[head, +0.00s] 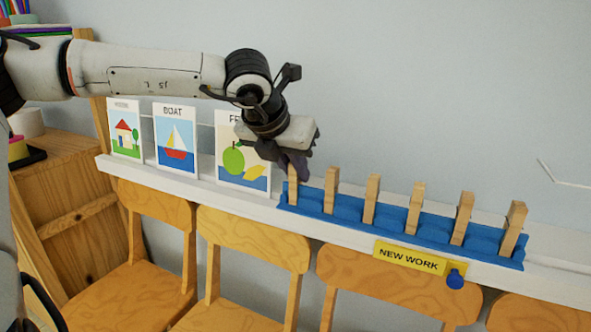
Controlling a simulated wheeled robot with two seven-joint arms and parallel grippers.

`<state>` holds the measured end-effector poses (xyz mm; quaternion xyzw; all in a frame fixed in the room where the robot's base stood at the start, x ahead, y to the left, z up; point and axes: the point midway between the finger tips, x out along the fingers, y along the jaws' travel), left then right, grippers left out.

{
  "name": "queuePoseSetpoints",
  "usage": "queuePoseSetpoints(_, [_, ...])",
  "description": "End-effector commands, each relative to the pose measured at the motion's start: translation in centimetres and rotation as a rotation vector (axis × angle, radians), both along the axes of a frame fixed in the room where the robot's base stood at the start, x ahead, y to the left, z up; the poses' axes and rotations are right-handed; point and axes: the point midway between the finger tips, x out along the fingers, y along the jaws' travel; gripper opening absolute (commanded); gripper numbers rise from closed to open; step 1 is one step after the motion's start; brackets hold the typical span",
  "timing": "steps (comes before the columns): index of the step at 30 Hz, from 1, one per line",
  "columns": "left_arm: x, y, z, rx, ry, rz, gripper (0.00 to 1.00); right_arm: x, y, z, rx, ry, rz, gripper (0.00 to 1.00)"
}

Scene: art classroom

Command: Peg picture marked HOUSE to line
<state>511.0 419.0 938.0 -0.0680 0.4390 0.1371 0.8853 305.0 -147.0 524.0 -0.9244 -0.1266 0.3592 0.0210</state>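The HOUSE picture (125,130), a white card with a red-roofed house and a tree, stands on the white ledge at the left against the wall. Several wooden pegs stand upright in a row in a blue holder (390,222) to the right of the cards. My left gripper (291,168) points down at the leftmost peg (293,188), its dark fingers overlapping the peg's top. I cannot tell whether they grip it. My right gripper is not in view.
The BOAT card (175,142) and a partly covered fruit card (236,172) stand beside the HOUSE card. A yellow NEW WORK label (408,258) is on the ledge (200,181) front. Wooden chairs (255,240) stand below. A wooden cabinet (60,180) is at the left.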

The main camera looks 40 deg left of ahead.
Motion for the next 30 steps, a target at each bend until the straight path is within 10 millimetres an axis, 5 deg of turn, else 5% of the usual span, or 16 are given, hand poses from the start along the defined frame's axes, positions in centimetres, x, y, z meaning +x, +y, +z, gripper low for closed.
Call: queuePoseSetpoints(30, [0.0, 0.0, 4.6, 0.001, -0.001, -0.001, 0.01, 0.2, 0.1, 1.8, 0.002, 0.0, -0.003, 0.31])
